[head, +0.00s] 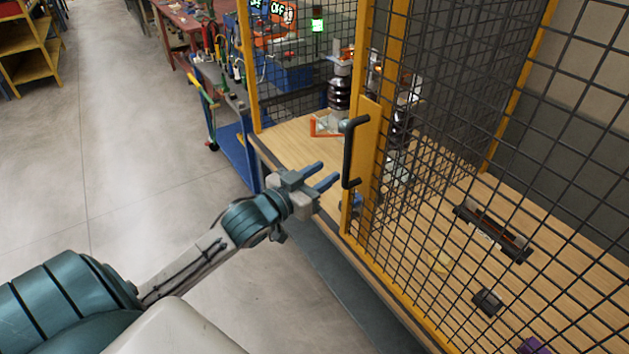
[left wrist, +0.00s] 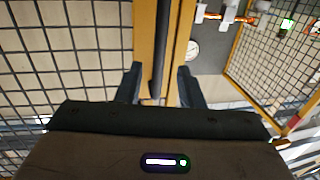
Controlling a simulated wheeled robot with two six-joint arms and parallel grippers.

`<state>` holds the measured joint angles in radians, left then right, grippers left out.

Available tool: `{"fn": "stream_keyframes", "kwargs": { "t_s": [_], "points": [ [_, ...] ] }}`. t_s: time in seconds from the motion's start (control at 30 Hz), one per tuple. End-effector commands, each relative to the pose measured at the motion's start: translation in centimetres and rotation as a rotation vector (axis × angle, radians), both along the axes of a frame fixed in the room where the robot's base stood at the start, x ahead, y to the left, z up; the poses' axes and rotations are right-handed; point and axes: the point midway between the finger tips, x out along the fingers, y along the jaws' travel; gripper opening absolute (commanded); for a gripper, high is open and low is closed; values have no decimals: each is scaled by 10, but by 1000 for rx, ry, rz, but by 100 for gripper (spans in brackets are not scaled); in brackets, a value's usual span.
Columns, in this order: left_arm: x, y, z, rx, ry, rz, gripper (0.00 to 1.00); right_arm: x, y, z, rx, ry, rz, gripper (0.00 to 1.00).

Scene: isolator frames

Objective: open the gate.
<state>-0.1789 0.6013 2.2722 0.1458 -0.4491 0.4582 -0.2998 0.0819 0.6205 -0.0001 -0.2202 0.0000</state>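The gate (head: 437,130) is a black mesh panel in a yellow frame on the right of the head view. A black vertical bar handle (head: 348,153) stands out from a yellow plate on its left edge. My left gripper (head: 327,171) is open and empty, with its fingers pointing at the handle from the left, apart from it in the head view. In the left wrist view the handle (left wrist: 160,50) appears between the two fingers (left wrist: 158,84) and ahead of them. I cannot tell whether the gate is fully shut. My right gripper is out of view.
A wooden worktop (head: 290,137) lies behind the frame, with a dark tray-like item (head: 492,234) and small parts on it. A yellow post (head: 385,75) stands beside the gate edge. A blue cart (head: 232,150) stands beyond. The grey floor (head: 120,150) at left is clear.

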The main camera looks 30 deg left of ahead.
Motion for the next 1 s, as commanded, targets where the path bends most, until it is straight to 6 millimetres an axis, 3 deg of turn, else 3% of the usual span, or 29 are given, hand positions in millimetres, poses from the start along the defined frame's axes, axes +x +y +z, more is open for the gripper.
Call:
{"fn": "stream_keyframes", "kwargs": {
  "t_s": [0.3,0.87,1.0],
  "points": [
    [-20,4,0,-1,0,-1,34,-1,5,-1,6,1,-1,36],
    [-21,4,0,-1,0,0,34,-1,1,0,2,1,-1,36],
    [-14,13,-18,3,26,24,34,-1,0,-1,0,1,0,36]
  ]
}}
